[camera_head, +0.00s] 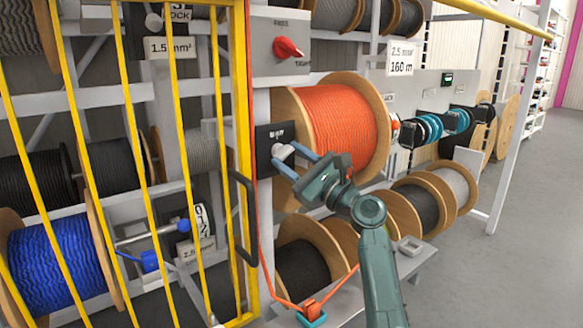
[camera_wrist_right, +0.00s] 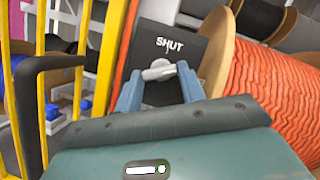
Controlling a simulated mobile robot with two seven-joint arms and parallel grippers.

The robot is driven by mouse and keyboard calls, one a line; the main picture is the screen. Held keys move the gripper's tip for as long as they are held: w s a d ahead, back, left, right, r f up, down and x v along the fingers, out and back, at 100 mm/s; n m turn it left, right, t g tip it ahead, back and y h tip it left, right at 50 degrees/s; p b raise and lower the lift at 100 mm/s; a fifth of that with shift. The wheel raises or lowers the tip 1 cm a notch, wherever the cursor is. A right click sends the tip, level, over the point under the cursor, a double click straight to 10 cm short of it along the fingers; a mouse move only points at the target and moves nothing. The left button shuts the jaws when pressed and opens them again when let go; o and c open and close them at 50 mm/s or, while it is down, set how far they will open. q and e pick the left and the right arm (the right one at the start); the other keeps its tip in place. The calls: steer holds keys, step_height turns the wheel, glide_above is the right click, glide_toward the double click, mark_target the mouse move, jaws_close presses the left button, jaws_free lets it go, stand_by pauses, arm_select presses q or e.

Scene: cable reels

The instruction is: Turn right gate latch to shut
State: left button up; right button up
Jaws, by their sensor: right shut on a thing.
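The right gate latch is a small silvery knob (camera_head: 283,151) on a black plate (camera_head: 263,136) beside the yellow gate. In the right wrist view, the knob (camera_wrist_right: 158,70) lies roughly level across the plate (camera_wrist_right: 150,38), below the white word SHUT. My right gripper (camera_head: 285,161) reaches in from the right and is shut on the knob. Its blue fingers (camera_wrist_right: 158,82) flank the knob's two ends in the wrist view. The yellow barred gate (camera_head: 241,95) stands just left of the plate, with a black handle (camera_head: 247,222). My left gripper is not in view.
A large orange cable reel (camera_head: 335,125) stands close right of the plate. A grey box with a red rotary knob (camera_head: 288,47) is above. An orange cable (camera_head: 262,265) hangs below along the gate post. Open floor (camera_head: 520,210) lies at the right.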

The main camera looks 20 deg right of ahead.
steer(key=n+g, duration=0.1)
steer(key=n, duration=0.3)
steer(key=n+g+y, duration=0.1)
steer(key=n+g, duration=0.1)
steer(key=n, duration=0.1)
steer(key=r+n+g, duration=0.1)
steer(key=n, duration=0.3)
steer(key=shift+w+d+n+g, duration=0.1)
steer(key=shift+d+n+g, duration=0.15)
steer(key=shift+n+g, duration=0.35)
steer(key=shift+n, duration=0.5)
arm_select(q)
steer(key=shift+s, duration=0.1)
arm_select(e)
steer(key=shift+n, duration=0.3)
steer(key=o, duration=0.9)
steer(key=shift+f, duration=0.1)
steer(key=shift+o, duration=0.3)
